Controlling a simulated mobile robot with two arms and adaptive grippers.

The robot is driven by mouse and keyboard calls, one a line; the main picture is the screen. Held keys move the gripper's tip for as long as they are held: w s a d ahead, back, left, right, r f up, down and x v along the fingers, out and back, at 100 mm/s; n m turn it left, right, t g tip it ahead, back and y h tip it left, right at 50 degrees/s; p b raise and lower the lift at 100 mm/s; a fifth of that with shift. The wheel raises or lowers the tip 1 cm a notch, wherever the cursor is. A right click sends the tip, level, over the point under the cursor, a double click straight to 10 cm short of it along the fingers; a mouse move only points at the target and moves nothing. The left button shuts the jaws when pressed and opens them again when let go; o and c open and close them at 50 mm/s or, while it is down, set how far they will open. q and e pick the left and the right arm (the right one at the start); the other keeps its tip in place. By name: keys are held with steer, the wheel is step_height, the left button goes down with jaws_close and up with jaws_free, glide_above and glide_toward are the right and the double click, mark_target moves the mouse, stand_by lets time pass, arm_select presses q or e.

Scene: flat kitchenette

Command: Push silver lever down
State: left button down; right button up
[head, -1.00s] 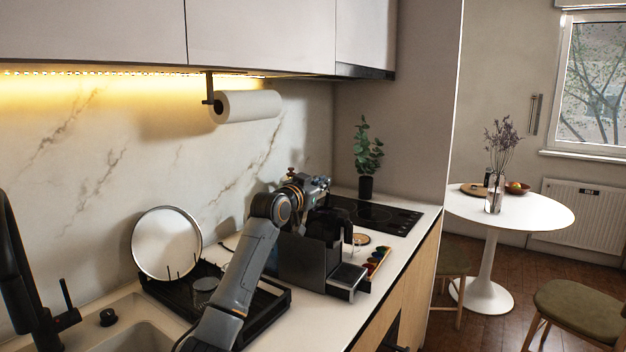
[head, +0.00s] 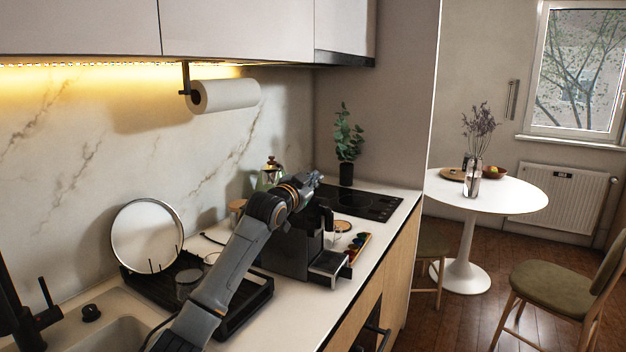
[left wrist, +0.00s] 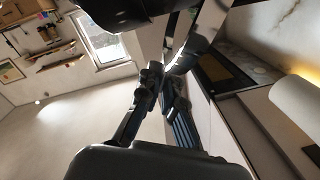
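The black coffee machine (head: 292,248) stands on the counter with a silver drip tray (head: 330,266) at its front. I cannot pick out the silver lever clearly; the top of the machine is partly hidden by my left arm. My left gripper (head: 316,178) is above the machine, and I cannot tell whether it touches it. In the left wrist view, the two dark fingers of this gripper (left wrist: 160,82) come close together at the tips, with nothing seen held between them. A shiny metal part (left wrist: 202,42) shows just beyond them. My right gripper is not in view.
A dish rack (head: 245,303) with a round plate (head: 147,237) stands left of the machine. A moka pot (head: 268,176) is behind my arm. The hob (head: 365,206) and a potted plant (head: 347,140) lie beyond. A paper towel roll (head: 227,95) hangs above.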

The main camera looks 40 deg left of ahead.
arm_select(q)
steer(key=c, duration=1.5)
jaws_free()
steer(key=s, duration=0.4)
steer(key=s+d, duration=0.1)
steer(key=s, duration=0.3)
steer(key=s+d, duration=0.1)
steer(key=s, duration=0.3)
steer(key=shift+w, duration=0.1)
